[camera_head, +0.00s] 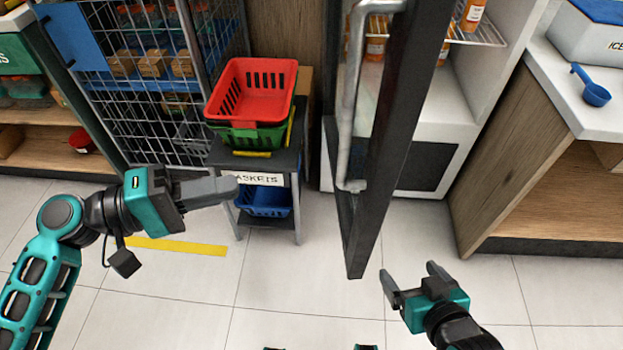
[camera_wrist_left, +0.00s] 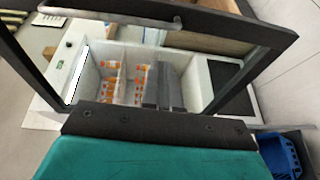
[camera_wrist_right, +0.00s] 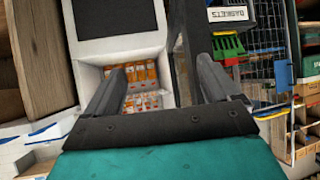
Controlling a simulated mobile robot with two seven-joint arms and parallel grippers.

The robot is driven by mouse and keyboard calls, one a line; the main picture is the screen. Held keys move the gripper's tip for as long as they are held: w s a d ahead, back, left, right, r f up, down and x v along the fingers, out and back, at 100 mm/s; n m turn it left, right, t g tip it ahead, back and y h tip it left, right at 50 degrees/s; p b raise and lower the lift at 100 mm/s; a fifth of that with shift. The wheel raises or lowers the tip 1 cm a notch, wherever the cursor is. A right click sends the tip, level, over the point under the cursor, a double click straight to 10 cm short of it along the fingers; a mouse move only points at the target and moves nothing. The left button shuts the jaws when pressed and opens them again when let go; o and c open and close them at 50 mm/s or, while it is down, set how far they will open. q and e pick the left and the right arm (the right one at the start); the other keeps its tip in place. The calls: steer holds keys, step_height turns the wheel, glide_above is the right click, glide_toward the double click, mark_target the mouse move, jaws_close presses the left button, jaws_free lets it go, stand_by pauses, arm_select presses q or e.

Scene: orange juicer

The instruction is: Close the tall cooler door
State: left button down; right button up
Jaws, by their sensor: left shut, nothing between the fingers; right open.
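The tall cooler (camera_head: 428,122) is white, with orange bottles on its shelves. Its black-framed door (camera_head: 378,160) stands wide open, swung out toward me, with a long metal handle (camera_head: 352,95) on its left side. The door frame also crosses the left wrist view (camera_wrist_left: 262,62), with the cooler interior behind it. My left gripper (camera_head: 232,187) is shut and empty, left of the door and apart from it in the head view. My right gripper (camera_head: 408,277) is open and empty, low and right of the door's bottom edge. In the right wrist view, bottles (camera_wrist_right: 145,85) show between its fingers.
A stand with red (camera_head: 255,88) and green baskets, and a blue basket (camera_head: 265,201) below, is left of the door. A metal cage (camera_head: 150,80) stands further left. A wooden counter (camera_head: 530,150) is on the right. The floor in front is clear.

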arm_select(q)
steer(key=s+r+p+x, duration=0.1)
steer(key=r+x, duration=0.1)
steer(key=x, duration=1.1)
steer(key=shift+d+h, duration=0.4)
steer(key=shift+d, duration=0.15)
steer(key=shift+w+d, duration=0.15)
